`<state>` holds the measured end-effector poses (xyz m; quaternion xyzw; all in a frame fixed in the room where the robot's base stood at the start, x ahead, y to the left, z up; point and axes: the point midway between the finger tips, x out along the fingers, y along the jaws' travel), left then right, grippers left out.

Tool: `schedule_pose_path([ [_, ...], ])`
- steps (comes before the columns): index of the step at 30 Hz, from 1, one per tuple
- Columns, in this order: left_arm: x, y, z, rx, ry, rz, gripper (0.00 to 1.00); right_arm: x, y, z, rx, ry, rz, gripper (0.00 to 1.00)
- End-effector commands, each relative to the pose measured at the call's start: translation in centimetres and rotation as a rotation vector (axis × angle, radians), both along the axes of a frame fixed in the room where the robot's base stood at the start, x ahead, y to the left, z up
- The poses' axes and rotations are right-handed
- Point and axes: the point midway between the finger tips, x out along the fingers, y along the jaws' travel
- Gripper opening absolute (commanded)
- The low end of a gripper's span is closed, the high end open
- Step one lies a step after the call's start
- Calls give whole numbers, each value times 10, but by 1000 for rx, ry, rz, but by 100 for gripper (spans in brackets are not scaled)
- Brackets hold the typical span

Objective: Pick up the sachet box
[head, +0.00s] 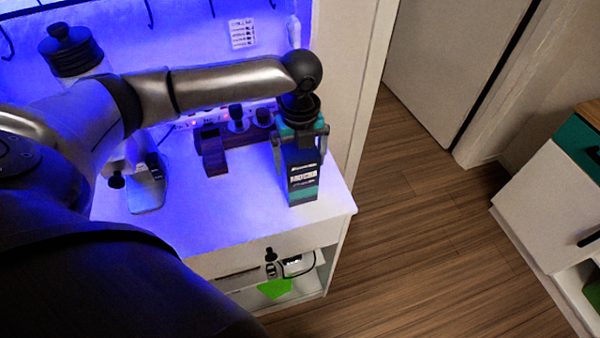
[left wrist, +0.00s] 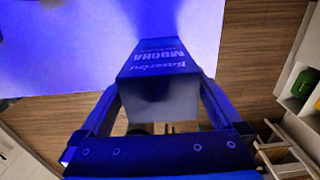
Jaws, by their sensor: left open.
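The sachet box is a tall dark box with white lettering and a teal band, upright near the right end of the white cabinet top in the head view (head: 303,180). My left gripper (head: 301,140) reaches down from above, one finger on each side of the box's upper part. It is open. In the left wrist view, the box (left wrist: 158,72) is between the two fingers of my left gripper (left wrist: 160,95). I cannot tell whether either finger touches it. The box's upper end is partly hidden by the gripper in the head view. My right gripper is not in view.
A dark brown block-like holder (head: 213,155) stands left of the box, near a power strip (head: 238,120) at the wall. A scale-like device (head: 147,190) is further left. The cabinet top (head: 240,215) is clear in front, and its right edge is close to the box.

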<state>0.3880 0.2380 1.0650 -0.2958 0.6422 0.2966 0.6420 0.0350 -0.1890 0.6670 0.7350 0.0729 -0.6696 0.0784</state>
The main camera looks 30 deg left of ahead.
Motion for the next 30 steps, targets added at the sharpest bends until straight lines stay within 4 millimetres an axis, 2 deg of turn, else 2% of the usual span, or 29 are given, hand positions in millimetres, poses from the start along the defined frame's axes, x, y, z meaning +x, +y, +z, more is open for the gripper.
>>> schedule_pose_path([
  [3, 0, 0, -10, 0, 0, 0, 100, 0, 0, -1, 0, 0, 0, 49],
  [10, 0, 0, -11, -1, -1, -1, 100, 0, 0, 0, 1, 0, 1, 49],
  [27, 0, 0, -10, 0, -1, -1, 36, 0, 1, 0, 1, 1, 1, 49],
  [30, 0, 0, -10, -1, -2, -1, 27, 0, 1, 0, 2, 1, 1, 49],
])
